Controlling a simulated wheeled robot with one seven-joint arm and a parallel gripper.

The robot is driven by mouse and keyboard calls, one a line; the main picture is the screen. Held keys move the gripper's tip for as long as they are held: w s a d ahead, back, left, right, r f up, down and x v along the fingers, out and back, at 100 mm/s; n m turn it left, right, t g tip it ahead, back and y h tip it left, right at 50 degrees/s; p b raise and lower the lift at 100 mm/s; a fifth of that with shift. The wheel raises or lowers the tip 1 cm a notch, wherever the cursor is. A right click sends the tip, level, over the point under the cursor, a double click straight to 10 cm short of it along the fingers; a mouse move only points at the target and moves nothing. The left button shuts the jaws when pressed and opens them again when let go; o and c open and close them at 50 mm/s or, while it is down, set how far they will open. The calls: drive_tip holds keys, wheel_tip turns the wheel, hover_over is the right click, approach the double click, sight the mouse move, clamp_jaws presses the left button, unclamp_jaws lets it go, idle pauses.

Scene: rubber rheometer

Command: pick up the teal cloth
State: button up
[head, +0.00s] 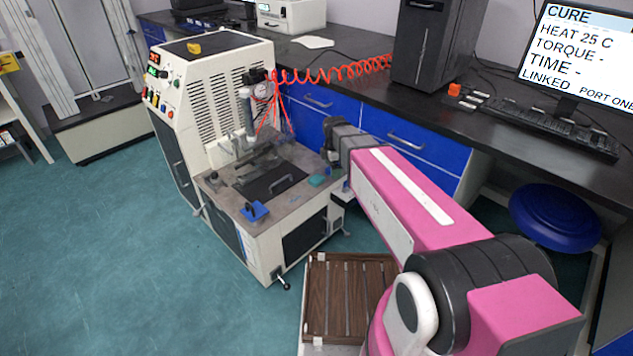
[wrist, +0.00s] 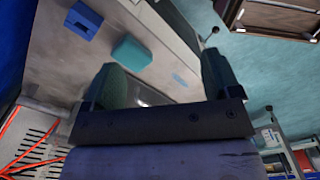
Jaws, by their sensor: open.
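The teal cloth (head: 318,181) is a small folded piece lying on the right part of the machine's grey worktop (head: 300,205). In the wrist view the cloth (wrist: 133,52) looks like a flat teal pad, ahead of the fingertips and nearer the left finger. My gripper (head: 329,153) is at the right side of the worktop, above and close to the cloth. In the wrist view my gripper (wrist: 162,68) has its two fingers wide apart with nothing held between them. The cloth appears apart from both fingers.
A blue block (head: 254,211) sits at the worktop's front corner. A dark plate with a handle (head: 280,184) lies left of the cloth. A red coiled hose (head: 335,72) runs behind my gripper. A brown slatted crate (head: 348,297) stands in front.

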drive_tip(key=w+a+n, duration=0.4)
drive_tip(key=a+n, duration=0.3)
hover_over(315, 179)
wheel_tip(315, 179, down, 5)
drive_tip(key=shift+d+r, duration=0.1)
drive_tip(key=shift+w+f, duration=0.15)
drive_tip(key=shift+f, duration=2.55)
drive_tip(key=shift+c, duration=0.3)
drive_tip(key=c, duration=1)
drive_tip(key=shift+r, duration=0.1)
